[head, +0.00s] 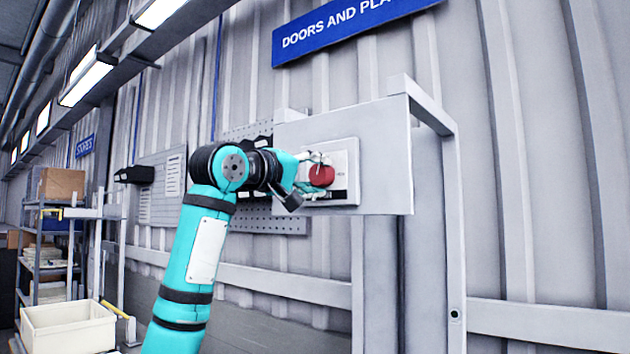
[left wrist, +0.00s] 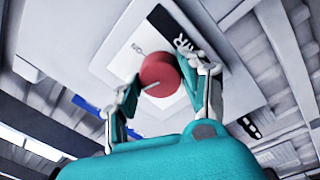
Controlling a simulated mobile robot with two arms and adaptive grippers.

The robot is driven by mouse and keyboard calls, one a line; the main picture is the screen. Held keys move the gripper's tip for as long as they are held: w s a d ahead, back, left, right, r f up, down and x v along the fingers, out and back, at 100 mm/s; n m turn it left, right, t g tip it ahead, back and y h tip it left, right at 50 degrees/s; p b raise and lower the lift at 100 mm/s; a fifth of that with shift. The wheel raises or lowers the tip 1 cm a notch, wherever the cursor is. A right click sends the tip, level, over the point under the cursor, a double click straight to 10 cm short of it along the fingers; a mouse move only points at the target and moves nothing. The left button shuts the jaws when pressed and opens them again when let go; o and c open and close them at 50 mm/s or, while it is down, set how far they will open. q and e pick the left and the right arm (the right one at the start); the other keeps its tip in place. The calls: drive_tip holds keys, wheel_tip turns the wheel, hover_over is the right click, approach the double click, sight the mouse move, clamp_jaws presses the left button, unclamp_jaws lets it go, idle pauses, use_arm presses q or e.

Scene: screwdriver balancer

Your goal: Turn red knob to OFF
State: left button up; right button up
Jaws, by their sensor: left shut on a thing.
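The red knob (head: 322,176) sits on a pale plate (head: 345,160) fixed to a grey panel (head: 385,140) in the head view. In the left wrist view the round red knob (left wrist: 160,74) has a light pointer line on its face, and dark lettering on the white plate is partly hidden. My left gripper (head: 308,174) reaches the knob from the left. In the left wrist view its two fingers (left wrist: 158,90) stand on either side of the knob and are shut on it. My right gripper is not in view.
The grey panel hangs on a post frame (head: 452,200) before a corrugated wall. A perforated board (head: 262,220) is behind my arm. A cream bin (head: 68,328) and shelves (head: 50,240) stand at the left. The space right of the panel is free.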

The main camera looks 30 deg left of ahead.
use_arm(q)
drive_tip(key=shift+n+b, duration=0.4)
drive_tip(key=shift+n, duration=1.4)
drive_tip(key=shift+y, duration=0.4)
drive_tip(key=o, duration=1.2)
drive_tip(key=s, duration=0.8)
drive_tip(key=s+a, duration=0.1)
drive_tip(key=s, duration=0.3)
drive_tip(key=shift+f, duration=0.4)
